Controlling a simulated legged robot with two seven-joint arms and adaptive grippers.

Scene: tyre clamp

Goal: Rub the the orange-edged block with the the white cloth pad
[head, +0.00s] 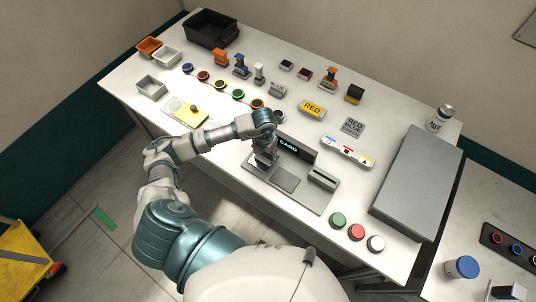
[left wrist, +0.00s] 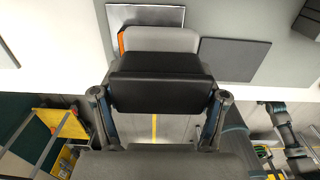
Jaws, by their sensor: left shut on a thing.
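My left gripper (head: 264,158) is low over the left part of a grey fixture plate (head: 308,193). In the left wrist view its two fingers (left wrist: 160,98) are shut on the sides of a black block with a light grey-white layer, which I take for the white cloth pad (left wrist: 160,40). An orange edge (left wrist: 121,42) shows at the layer's left side, likely the orange-edged block, mostly hidden behind the pad. A shiny metal plate (left wrist: 145,14) lies beyond them. I cannot tell whether pad and block touch. My right gripper is not in view.
A dark square (head: 287,179) and a grey slotted block (head: 323,178) sit on the fixture, with a black CARD sign (head: 296,148) behind. Green, red and white buttons (head: 357,232) lie to the right. A large grey box (head: 418,182) stands farther right.

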